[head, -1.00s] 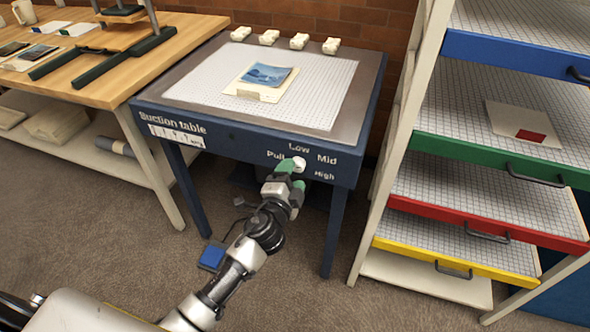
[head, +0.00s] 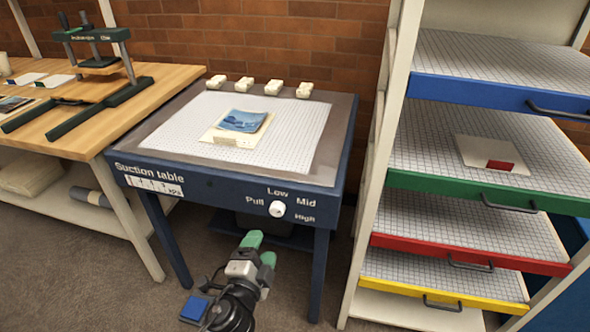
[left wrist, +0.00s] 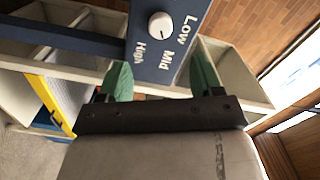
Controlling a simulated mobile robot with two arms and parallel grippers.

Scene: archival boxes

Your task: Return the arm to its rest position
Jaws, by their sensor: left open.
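My left gripper (head: 259,251) has green fingertips and is in front of and below the suction table's front panel (head: 240,196). It is open and empty, with its two green fingers spread apart in the left wrist view (left wrist: 160,80). The white knob (head: 277,209) sits on the panel among the labels Pull, Low, Mid and High. The knob also shows in the left wrist view (left wrist: 160,25), apart from the fingers. My right gripper is not in view.
The suction table (head: 320,165) carries a blue picture (head: 243,121) on a cream board and several white blocks at the back. A drawer rack (head: 381,160) stands close on the right. A wooden workbench (head: 165,80) is on the left. A blue pedal (head: 194,309) lies on the floor.

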